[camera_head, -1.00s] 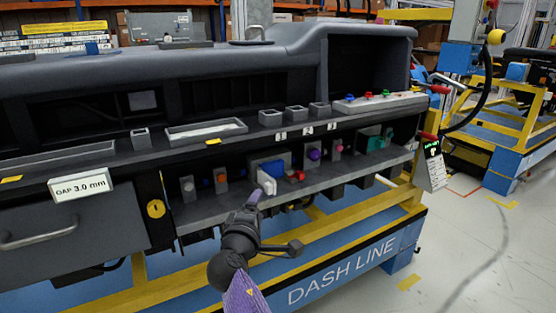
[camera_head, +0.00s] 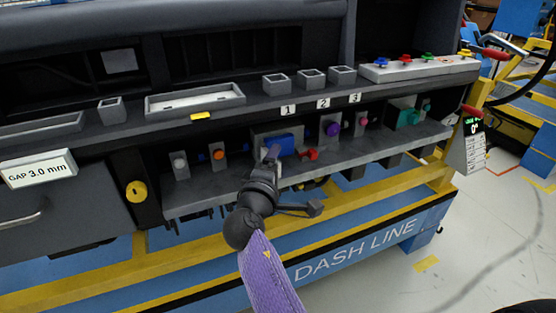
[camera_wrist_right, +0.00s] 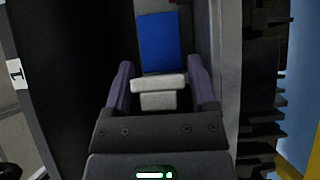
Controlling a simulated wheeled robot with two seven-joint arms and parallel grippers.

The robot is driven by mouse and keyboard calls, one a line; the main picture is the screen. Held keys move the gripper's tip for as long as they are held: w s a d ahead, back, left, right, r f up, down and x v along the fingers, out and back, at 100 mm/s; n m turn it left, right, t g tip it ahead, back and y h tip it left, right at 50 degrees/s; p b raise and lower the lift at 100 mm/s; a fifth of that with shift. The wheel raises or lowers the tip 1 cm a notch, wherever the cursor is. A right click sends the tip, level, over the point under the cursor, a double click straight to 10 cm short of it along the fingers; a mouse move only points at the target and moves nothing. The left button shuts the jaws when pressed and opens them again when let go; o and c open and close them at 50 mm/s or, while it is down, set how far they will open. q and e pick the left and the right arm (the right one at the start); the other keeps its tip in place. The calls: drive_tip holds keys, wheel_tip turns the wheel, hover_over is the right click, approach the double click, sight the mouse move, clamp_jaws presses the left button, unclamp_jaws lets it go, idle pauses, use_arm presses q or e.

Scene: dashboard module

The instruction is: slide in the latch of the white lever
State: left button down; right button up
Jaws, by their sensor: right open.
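The white lever (camera_wrist_right: 158,83) shows in the right wrist view as a pale T-shaped piece, with its wide bar near the blue block (camera_wrist_right: 158,42). My right gripper (camera_wrist_right: 160,72) is open, its two purple fingers on either side of the lever with a visible gap each side. In the head view my right gripper (camera_head: 272,155) is in front of the blue block (camera_head: 284,142) on the dash shelf and hides most of the lever. I cannot make out the latch separately. My left gripper is not in view.
A red piece (camera_head: 310,153) sits just right of the blue block. A purple knob (camera_head: 333,129) is further right and an orange knob (camera_head: 218,154) is to the left. The shelf (camera_head: 350,156) runs below, with the overhanging ledge (camera_head: 240,110) above.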

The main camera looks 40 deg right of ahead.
clamp_jaws()
drive_tip(key=shift+w+a+f+m+g+h+b, duration=0.1)
drive_tip(key=shift+a+f+m+g+h+b, duration=0.3)
drive_tip(key=shift+b, duration=0.5)
drive_tip(key=shift+r+m+g, duration=0.2)
drive_tip(key=shift+m+g, duration=0.1)
drive_tip(key=shift+g, duration=0.2)
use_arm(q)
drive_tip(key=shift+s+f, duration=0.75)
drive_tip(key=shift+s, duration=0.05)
use_arm(e)
drive_tip(key=shift+d+r+h, duration=0.1)
drive_tip(key=shift+r+h, duration=0.1)
drive_tip(key=shift+h, duration=0.1)
